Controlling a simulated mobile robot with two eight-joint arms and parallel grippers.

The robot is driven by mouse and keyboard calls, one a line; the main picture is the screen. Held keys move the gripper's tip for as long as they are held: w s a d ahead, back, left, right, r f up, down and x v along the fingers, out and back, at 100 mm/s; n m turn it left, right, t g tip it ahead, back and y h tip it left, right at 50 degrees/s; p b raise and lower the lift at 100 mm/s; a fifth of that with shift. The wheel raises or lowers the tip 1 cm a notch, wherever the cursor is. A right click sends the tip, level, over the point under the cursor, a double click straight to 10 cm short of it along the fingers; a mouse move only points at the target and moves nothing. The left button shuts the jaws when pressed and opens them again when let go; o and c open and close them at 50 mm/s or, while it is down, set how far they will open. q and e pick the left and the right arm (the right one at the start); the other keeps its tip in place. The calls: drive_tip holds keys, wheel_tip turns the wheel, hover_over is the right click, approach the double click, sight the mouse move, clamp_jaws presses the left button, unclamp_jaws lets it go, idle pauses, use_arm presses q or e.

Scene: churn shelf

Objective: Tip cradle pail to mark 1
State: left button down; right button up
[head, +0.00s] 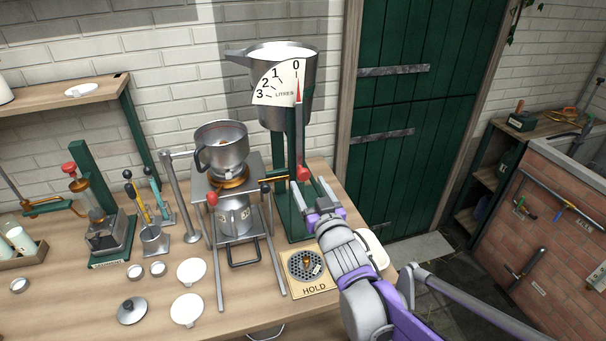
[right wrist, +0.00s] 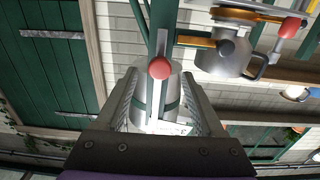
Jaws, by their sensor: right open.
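The cradle pail (head: 283,62) is a grey metal pail with a spout on its left, upright on a green stand (head: 287,215). White liquid shows at its top. Its dial (head: 273,84) reads 0 to 3 litres, and the red needle (head: 298,90) points at 0. A lever with a red knob (head: 303,173) hangs in front of the stand. My right gripper (head: 318,193) is open and empty just below the knob. In the right wrist view the red knob (right wrist: 160,68) shows between the spread fingers (right wrist: 157,92); I cannot tell whether they touch it.
Left of the stand, a metal frame carries a pot (head: 222,147) above a second vessel (head: 236,217). A HOLD plate (head: 313,287) with a round grate lies on the table front. White discs (head: 187,310) lie further left. A green door (head: 415,110) is behind.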

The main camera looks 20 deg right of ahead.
sight(305, 177)
drive_tip(key=w, duration=0.5)
clamp_jaws()
idle(0.3)
idle(1.0)
